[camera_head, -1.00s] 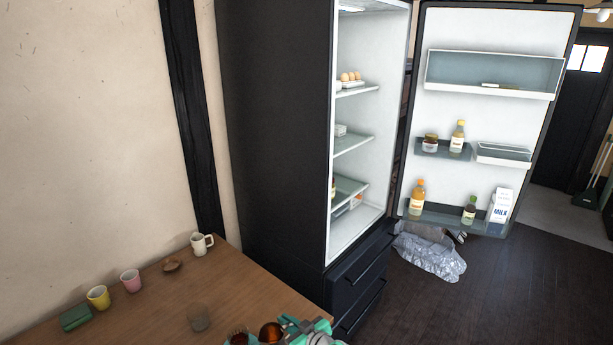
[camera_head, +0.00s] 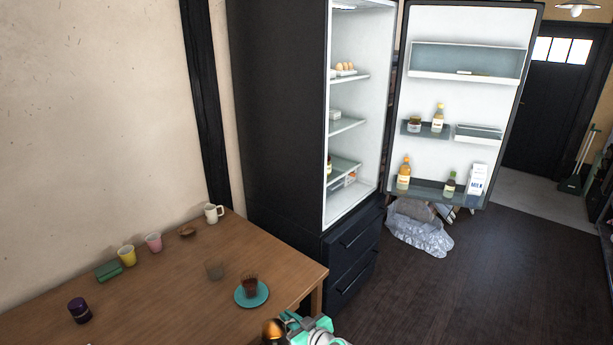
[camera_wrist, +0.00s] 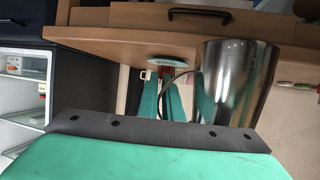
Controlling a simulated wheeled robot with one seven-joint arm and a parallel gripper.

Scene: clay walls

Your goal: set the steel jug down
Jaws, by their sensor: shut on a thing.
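The steel jug (camera_head: 272,333) shows at the bottom edge of the head view, reflecting brown, its lower part cut off. In the wrist view the shiny jug (camera_wrist: 237,80) stands out right of centre, its handle toward my teal fingers. My gripper (camera_wrist: 162,97) is shut on the jug at its handle side; the exact grip is partly hidden. In the head view my gripper (camera_head: 303,328) is just right of the jug, near the wooden table's (camera_head: 190,290) front right edge. I cannot tell the jug's height relative to the tabletop.
A teal plate with a dark red glass (camera_head: 250,287) is nearest the jug. The open fridge (camera_head: 355,120) is beyond. The table's front middle looks bare.

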